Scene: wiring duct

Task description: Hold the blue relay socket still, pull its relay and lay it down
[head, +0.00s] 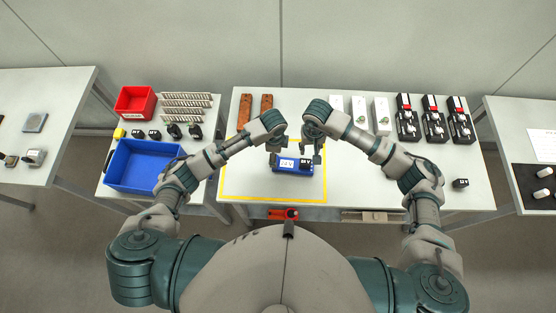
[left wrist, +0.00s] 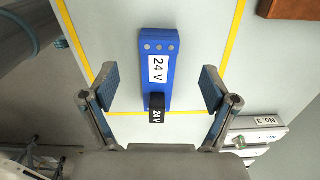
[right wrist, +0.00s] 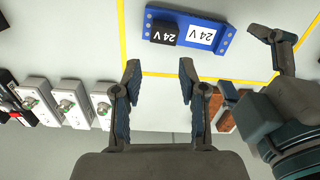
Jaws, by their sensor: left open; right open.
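The blue relay socket (head: 281,170) lies inside a yellow outline on the middle table. Its white label reads 24 V. It also shows in the left wrist view (left wrist: 156,42) and the right wrist view (right wrist: 228,38). The black relay (right wrist: 165,34), marked 24V, sits in one end of the socket, at the right end in the head view (head: 306,166). My left gripper (left wrist: 158,82) is open, above the socket, with its fingers apart on both sides of it. My right gripper (right wrist: 160,72) is open and empty near the relay end, not touching the socket.
A blue bin (head: 140,168) and a red bin (head: 135,101) stand on the left table with several black parts. White modules (head: 359,112) and black devices (head: 432,120) line the back right. A loose black relay (head: 460,183) lies at right. Table beside the outline is clear.

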